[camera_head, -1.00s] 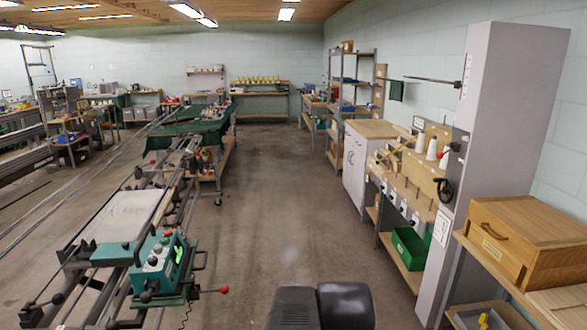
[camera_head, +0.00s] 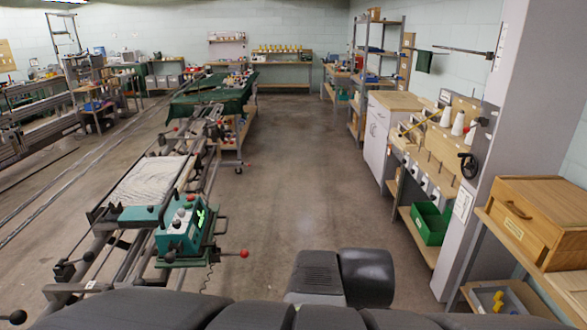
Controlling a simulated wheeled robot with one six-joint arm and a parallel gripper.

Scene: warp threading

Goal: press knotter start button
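The knotter (camera_head: 182,232) is a teal box with several knobs and buttons on its top and a lit green display on its right side. It sits on the long metal warp frame at the lower left. Its buttons (camera_head: 183,212) are too small for me to tell which one is the start button. Dark grey parts of my own body fill the bottom of the view, to the right of the knotter and in front of it. My gripper is not in the view.
A red-knobbed lever (camera_head: 244,254) sticks out to the right of the knotter. A bare floor aisle (camera_head: 290,190) runs ahead.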

